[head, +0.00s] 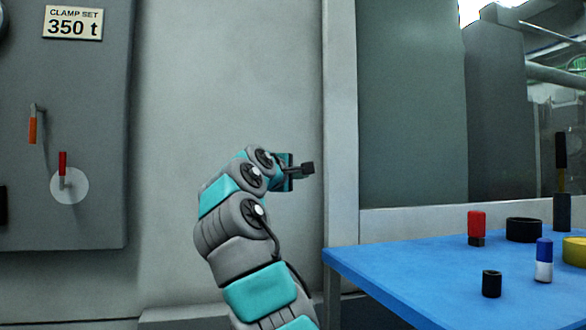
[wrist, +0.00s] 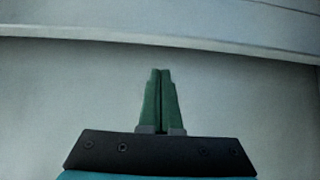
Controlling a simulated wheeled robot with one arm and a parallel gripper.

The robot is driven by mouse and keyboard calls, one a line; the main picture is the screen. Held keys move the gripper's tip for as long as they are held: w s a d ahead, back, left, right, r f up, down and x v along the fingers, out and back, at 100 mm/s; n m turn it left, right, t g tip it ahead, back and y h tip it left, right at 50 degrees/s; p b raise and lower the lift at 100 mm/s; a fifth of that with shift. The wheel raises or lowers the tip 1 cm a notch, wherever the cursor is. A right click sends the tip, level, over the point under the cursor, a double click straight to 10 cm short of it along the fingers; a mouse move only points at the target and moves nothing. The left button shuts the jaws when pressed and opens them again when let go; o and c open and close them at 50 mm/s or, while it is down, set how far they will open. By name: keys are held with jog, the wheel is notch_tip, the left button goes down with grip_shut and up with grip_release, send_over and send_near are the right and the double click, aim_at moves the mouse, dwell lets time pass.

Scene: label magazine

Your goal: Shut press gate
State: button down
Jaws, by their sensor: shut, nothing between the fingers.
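My gripper (wrist: 160,75) shows in the wrist view with its two green fingers together and nothing between them. It faces a plain pale surface with a lighter rail (wrist: 200,30) and a dark seam across the top. In the head view my gripper (head: 305,169) is in front of the pale machine wall, just left of an upright grey post (head: 341,130). Right of the post is a grey-green panel (head: 412,100) in a frame. I cannot tell for certain which part is the press gate, or whether my gripper touches anything.
A blue table (head: 400,265) at the lower right holds a red-capped item (head: 475,226), a black ring (head: 523,230), a blue-and-white item (head: 544,262) and a small black cup (head: 491,284). A dark cabinet (head: 95,110) with orange and red levers stands left.

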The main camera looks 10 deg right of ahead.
aim_at(325, 172)
jog(key=shift+w+d, duration=0.2)
jog(key=shift+d, duration=0.55)
jog(key=shift+w+d, duration=0.15)
jog(key=shift+d, duration=0.55)
jog(key=shift+w+d, duration=0.2)
jog(key=shift+d, duration=0.55)
jog(key=shift+d, duration=0.1)
